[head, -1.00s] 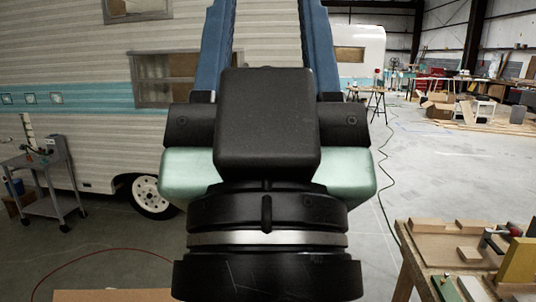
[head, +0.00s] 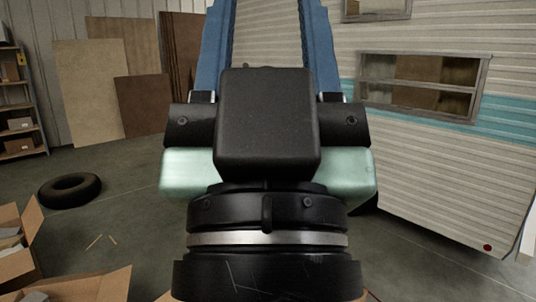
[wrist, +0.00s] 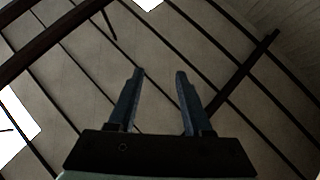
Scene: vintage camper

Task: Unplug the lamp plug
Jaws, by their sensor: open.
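No lamp or lamp plug shows in either view. My gripper (wrist: 160,75) is open and empty in the wrist view. Its two fingers stand apart with only the ceiling and dark beams behind them. In the head view my own arm fills the middle and hides what lies behind it. The gripper's fingertips cannot be made out there.
The striped camper (head: 440,140) stands at the right. A tyre (head: 70,191) lies on the floor at the left. Open cardboard boxes (head: 85,285) are at the lower left, shelves (head: 18,105) at the far left. Boards (head: 90,92) lean on the back wall. Floor between is mostly clear.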

